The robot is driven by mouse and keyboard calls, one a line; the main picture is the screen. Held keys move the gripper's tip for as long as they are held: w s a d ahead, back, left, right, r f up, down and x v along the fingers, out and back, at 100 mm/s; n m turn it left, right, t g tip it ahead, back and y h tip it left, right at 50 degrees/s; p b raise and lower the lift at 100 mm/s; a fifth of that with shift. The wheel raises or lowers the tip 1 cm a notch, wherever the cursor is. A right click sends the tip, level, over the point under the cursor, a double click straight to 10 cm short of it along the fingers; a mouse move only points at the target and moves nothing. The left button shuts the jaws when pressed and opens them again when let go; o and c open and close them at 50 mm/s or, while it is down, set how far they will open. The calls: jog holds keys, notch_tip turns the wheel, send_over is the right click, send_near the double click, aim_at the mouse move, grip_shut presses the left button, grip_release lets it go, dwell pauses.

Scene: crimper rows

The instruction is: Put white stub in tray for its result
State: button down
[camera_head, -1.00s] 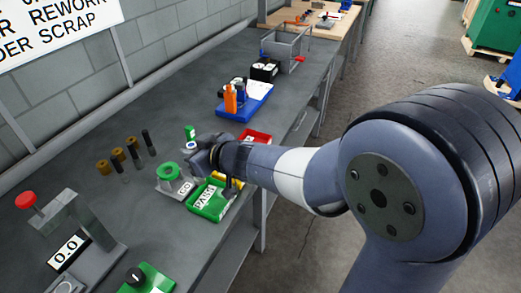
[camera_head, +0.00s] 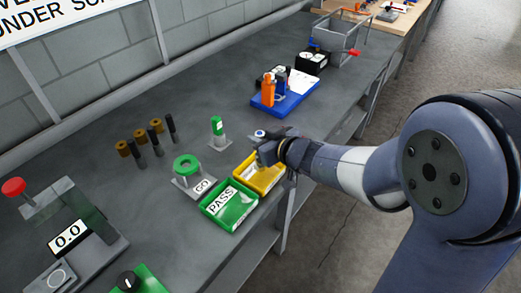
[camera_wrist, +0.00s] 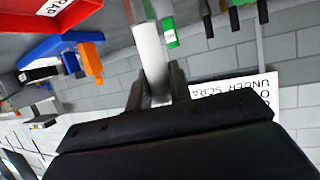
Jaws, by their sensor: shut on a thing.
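My gripper (camera_head: 266,152) is shut on the white stub, over the far end of the yellow tray. In the wrist view the stub (camera_wrist: 149,48) is a pale cylinder standing out between the two fingers (camera_wrist: 157,88). In the head view the gripper mostly hides the stub. The green PASS tray (camera_head: 214,222) is just nearer than the yellow tray (camera_head: 243,188); the yellow tray's label is hidden. A red tray (camera_wrist: 62,24), its label partly reading "RAP", shows in the wrist view; my arm hides it in the head view.
A green ring gauge marked GO (camera_head: 187,164) and a green upright gauge (camera_head: 217,128) stand left of the trays. A blue tray (camera_head: 287,101) with bottles is beyond. A press with a red knob (camera_head: 14,187) and several dark pins (camera_head: 171,127) are at left.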

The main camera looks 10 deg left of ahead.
jog(key=shift+f, duration=1.4)
jog(key=shift+b, duration=0.3)
jog(key=shift+f, duration=0.2)
jog(key=c, duration=1.3)
grip_release()
